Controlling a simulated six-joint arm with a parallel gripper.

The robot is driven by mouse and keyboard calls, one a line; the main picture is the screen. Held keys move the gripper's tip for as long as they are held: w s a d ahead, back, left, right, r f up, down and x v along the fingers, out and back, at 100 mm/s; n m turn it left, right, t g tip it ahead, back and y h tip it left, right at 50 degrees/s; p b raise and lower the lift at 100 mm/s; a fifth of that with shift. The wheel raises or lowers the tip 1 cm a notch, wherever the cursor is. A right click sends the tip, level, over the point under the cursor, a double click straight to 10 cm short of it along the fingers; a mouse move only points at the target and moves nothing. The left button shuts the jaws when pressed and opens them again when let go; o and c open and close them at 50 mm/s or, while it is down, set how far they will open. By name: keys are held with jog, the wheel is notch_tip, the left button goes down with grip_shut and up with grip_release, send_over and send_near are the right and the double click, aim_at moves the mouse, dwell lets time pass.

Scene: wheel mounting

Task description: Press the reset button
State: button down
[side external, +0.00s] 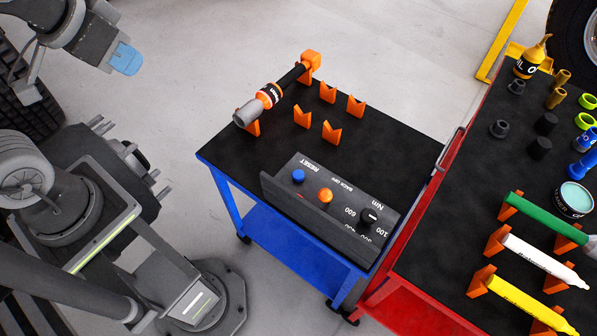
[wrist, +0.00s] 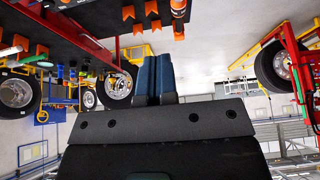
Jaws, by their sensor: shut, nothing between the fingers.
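The reset button is the blue knob (side external: 298,176) next to the RESET label on the dark, sloped control panel (side external: 290,198), at the front of the blue cart. An orange button (side external: 325,195) and a black dial (side external: 370,215) are on the same panel. My gripper (side external: 126,60) is at the upper left in the side view, raised and well apart from the panel. Its blue fingers are together and empty; they also show in the wrist view (wrist: 152,80). I cannot make out the reset button in the wrist view.
An orange and black nutrunner tool (side external: 270,95) lies across orange holders at the back of the blue cart (side external: 230,150). More empty orange holders (side external: 328,92) stand nearby. A red cart (side external: 480,150) with bottles, sockets and markers adjoins on the right. Bare floor lies between gripper and cart.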

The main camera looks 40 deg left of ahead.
jog(key=w+f+t, duration=0.2)
jog(key=w+f, duration=0.2)
jog(key=w, duration=0.7)
jog(key=g+h, duration=0.2)
jog(key=h, duration=0.5)
send_over(297, 172)
notch_tip(297, 172, down, 18)
jog(key=shift+f+m, duration=0.2)
jog(key=shift+m, duration=0.2)
jog(key=shift+f, duration=4.4)
jog(key=shift+f, duration=0.1)
jog(key=shift+f, duration=0.3)
